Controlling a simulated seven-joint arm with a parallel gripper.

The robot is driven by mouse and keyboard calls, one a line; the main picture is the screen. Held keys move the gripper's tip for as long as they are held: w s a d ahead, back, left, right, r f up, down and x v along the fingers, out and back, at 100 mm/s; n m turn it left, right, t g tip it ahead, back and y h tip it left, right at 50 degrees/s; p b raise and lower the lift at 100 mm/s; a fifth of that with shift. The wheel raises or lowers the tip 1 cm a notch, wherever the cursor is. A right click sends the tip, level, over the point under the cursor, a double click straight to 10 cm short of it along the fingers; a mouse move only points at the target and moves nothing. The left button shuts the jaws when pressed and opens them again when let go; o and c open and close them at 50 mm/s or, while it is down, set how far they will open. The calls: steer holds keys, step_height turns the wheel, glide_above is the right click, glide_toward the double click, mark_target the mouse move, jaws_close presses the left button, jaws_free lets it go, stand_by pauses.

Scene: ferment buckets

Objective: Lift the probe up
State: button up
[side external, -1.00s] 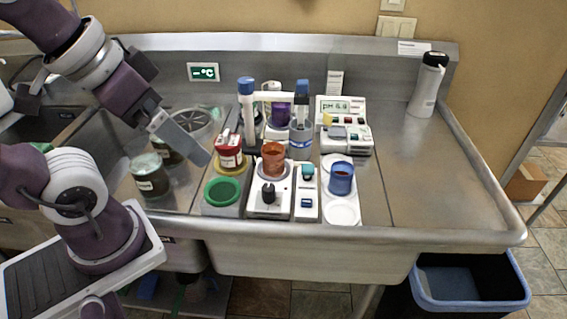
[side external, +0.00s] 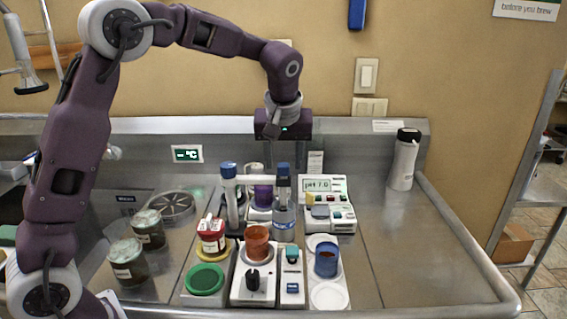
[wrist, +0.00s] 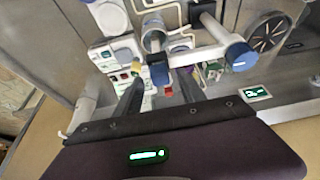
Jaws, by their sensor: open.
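The probe (side external: 283,184) stands upright on the right side of a stand, with a blue cap and grey body; its lower end is hidden in or behind a clear blue-labelled container (side external: 284,219). The stand's left post (side external: 231,196) also has a blue cap, and a pale arm joins it to the probe. My gripper (side external: 281,158) points down just above the probe's cap, fingers apart. In the wrist view, the probe's blue cap (wrist: 158,73) shows between the open fingers (wrist: 160,92), with nothing held; whether they touch it is unclear. The post's cap (wrist: 240,56) lies to the right.
The pH meter (side external: 330,188) reads 7.0, right of the probe. Dark jars (side external: 128,270) are at left.

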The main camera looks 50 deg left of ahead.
steer(key=shift+w+a+f, duration=0.15)
steer(key=shift+a+f, duration=0.05)
steer(key=shift+f, duration=0.45)
jaws_close()
stand_by(0.9)
